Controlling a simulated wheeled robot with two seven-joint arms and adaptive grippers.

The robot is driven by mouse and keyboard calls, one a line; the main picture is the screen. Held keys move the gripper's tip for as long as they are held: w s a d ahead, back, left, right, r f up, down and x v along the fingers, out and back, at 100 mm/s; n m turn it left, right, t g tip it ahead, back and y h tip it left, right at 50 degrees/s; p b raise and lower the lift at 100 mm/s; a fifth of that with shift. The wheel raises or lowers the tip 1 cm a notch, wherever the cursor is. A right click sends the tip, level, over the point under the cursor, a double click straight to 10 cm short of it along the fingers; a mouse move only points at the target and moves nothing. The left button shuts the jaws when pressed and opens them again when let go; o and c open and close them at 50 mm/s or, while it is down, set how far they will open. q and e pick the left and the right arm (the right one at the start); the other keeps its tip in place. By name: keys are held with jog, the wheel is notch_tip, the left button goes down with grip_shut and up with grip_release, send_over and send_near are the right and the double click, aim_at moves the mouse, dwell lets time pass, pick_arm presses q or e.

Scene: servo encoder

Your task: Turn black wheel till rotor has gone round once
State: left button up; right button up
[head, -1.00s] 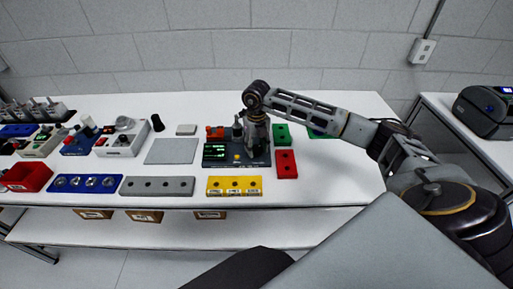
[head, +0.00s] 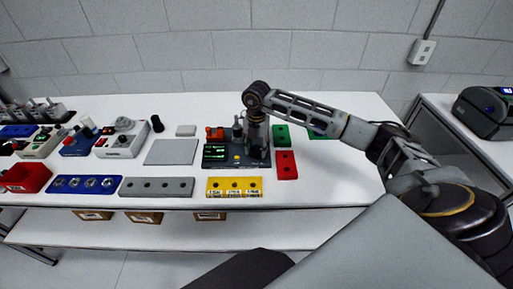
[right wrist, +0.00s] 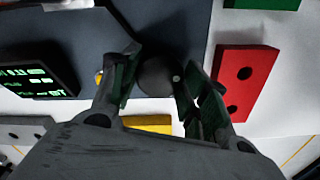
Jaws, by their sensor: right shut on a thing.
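The dark servo encoder unit (head: 222,163) stands on the white table, with a green-lit display (head: 215,150) on its left part. The display also shows in the right wrist view (right wrist: 38,76). My right gripper (head: 256,147) points down over the unit's right part. In the right wrist view, my right gripper (right wrist: 158,88) has its two fingers on either side of the round black wheel (right wrist: 158,72) and is shut on it. In the head view the wheel is hidden behind the gripper. I cannot make out the rotor or its angle. My left gripper is not in view.
A red block (head: 287,165) and a green block (head: 281,135) lie right of the unit. A yellow block (head: 234,187) lies in front, a grey plate (head: 171,152) to the left. The table's right part is clear.

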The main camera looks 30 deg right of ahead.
aim_at(256, 149)
jog(key=shift+r+m, duration=0.1)
jog(key=shift+m, duration=1.8)
jog(key=o, duration=1)
jog(key=shift+r, duration=5.95)
